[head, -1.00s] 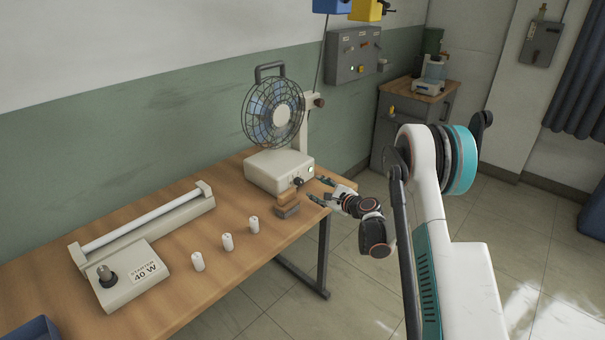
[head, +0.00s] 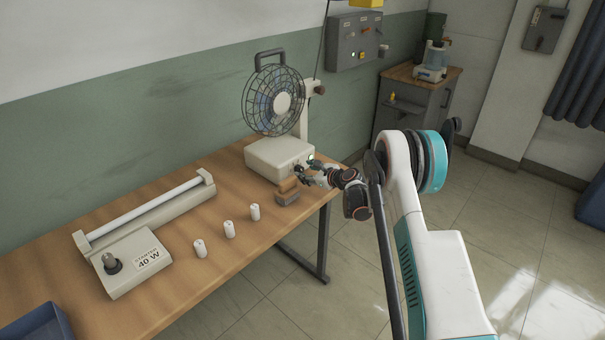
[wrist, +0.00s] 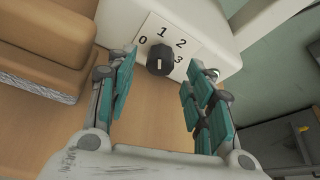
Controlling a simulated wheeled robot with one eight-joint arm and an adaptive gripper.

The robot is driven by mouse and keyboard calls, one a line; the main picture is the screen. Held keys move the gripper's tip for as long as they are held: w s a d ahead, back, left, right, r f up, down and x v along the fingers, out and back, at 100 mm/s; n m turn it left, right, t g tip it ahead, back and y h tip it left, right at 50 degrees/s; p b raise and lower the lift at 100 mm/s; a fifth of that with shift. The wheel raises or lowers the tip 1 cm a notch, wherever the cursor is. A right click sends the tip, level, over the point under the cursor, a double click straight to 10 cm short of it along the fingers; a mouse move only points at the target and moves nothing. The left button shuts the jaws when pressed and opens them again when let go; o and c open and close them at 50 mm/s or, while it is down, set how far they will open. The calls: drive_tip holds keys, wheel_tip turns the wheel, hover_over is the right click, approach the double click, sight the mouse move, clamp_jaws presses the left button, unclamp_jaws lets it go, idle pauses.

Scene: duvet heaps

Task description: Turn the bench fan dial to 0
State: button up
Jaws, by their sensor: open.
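The bench fan (head: 272,104) stands at the far right end of the bench, on a cream base (head: 272,158). In the wrist view its black dial (wrist: 159,60) sticks out from a white plate (wrist: 150,29) marked 0, 1, 2 and 3. A pale mark shows on the knob's near lower side; I cannot tell which number it points to. My gripper (wrist: 163,61) is open, with one finger on each side of the dial and gaps to both. In the head view my gripper (head: 307,172) is at the base's front right corner and partly hides the dial area.
A brown and grey block (head: 287,192) sits just left of my gripper, close to the fan base. Several white cylinders, including one (head: 229,229), stand along the bench (head: 190,283). Floor is clear to the right.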

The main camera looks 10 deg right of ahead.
sight(302, 170)
drive_tip(key=shift+b+x, duration=0.3)
drive_tip(key=shift+x, duration=1.55)
drive_tip(key=c, duration=1.1)
